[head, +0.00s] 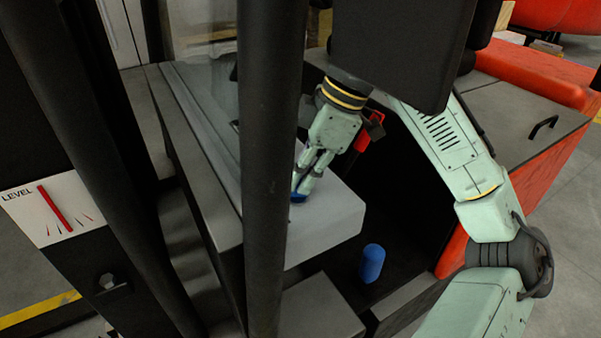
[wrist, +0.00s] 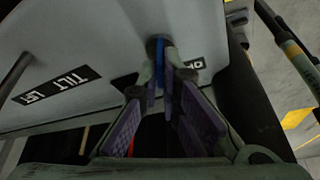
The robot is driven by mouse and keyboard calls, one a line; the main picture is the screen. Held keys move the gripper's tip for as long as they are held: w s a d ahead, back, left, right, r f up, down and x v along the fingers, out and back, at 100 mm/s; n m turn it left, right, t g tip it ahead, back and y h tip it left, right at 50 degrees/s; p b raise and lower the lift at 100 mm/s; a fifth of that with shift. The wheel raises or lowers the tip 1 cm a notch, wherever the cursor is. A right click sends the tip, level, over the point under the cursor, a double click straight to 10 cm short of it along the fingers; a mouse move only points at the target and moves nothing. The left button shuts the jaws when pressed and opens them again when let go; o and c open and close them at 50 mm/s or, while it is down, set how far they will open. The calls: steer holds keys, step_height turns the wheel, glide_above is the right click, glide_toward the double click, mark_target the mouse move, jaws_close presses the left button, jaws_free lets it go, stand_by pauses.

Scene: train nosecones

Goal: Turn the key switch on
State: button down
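My gripper (head: 303,186) reaches down to the grey console (head: 330,215) of the vehicle. Its fingertips (wrist: 160,72) are close together around a thin blue piece, which looks like the key of the key switch (wrist: 160,60). In the head view only a bit of blue (head: 298,198) shows at the fingertips. A dark round part sits behind the blue piece in the wrist view. A black label (wrist: 193,64) next to it is partly hidden by a finger. How far the key is turned cannot be told.
A blue cylinder (head: 372,263) stands beside the console. Dark posts (head: 270,150) cross the head view in front of it. An orange-red body (head: 535,75) lies at right.

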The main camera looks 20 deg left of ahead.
steer(key=m+t, duration=0.1)
steer(key=m, duration=0.1)
steer(key=m+t, duration=0.1)
steer(key=m, duration=0.2)
steer(key=shift+s+m+y, duration=0.15)
steer(key=shift+m+y, duration=0.15)
steer(key=shift+m+t, duration=0.9)
steer(key=shift+m, duration=1.3)
steer(key=c, duration=1.8)
jaws_free()
steer(key=shift+s+r, duration=0.1)
steer(key=v, duration=1.1)
steer(key=shift+r, duration=0.45)
